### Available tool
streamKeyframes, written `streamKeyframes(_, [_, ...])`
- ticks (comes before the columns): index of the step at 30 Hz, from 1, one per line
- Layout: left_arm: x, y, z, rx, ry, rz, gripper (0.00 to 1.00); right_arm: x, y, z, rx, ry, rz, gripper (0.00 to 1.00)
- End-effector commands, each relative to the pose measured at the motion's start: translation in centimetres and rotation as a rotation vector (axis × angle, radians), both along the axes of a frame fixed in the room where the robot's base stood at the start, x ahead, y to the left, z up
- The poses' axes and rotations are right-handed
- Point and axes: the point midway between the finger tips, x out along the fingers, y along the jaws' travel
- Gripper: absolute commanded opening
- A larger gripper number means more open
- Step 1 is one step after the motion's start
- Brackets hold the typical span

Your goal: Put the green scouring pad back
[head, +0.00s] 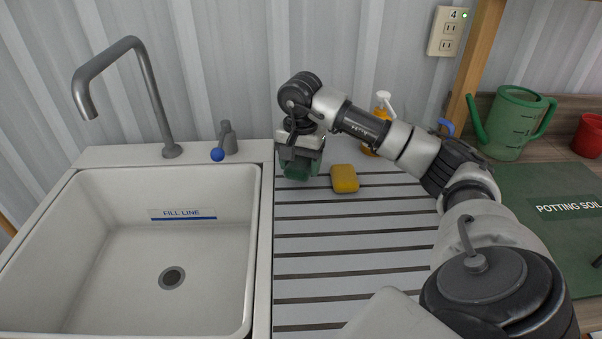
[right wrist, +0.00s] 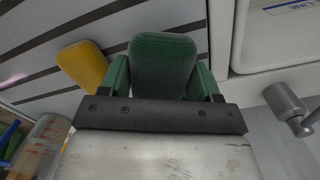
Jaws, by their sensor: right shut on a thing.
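The green scouring pad (head: 298,171) is at the far left end of the slatted drainboard, beside the sink. My right gripper (head: 299,158) points down and is shut on it. In the right wrist view the pad (right wrist: 163,64) sits between the two green fingers, with its broad face towards the camera. I cannot tell whether the pad touches the drainboard. A yellow sponge (head: 344,179) lies just right of the pad on the slats, apart from it. My left gripper is out of view.
The white sink basin (head: 110,283) is left, with a grey faucet (head: 158,105) and a blue-tipped tap (head: 218,155). An amber pump bottle (head: 381,112) stands partly hidden behind my right arm. A green watering can (head: 508,122) stands right. The front drainboard slats (head: 320,262) are clear.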

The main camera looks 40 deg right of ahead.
Motion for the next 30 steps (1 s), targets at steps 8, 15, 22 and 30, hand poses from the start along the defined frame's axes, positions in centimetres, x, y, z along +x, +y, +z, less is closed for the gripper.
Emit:
streamKeyframes(8, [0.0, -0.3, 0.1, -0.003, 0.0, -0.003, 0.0, -0.1, -0.1, -3.6, 0.0, 0.003, -0.001, 0.41])
streamKeyframes(15, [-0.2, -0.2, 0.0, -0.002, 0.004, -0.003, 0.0, -0.1, -0.1, -3.7, -0.001, 0.0, 0.0, 0.41])
streamKeyframes(22, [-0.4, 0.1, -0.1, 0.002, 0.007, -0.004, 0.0, -0.1, -0.1, -3.9, -0.001, 0.002, 0.0, 0.81])
streamKeyframes(30, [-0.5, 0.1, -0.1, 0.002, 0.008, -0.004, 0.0, -0.1, -0.1, -3.9, -0.001, 0.002, 0.0, 0.88])
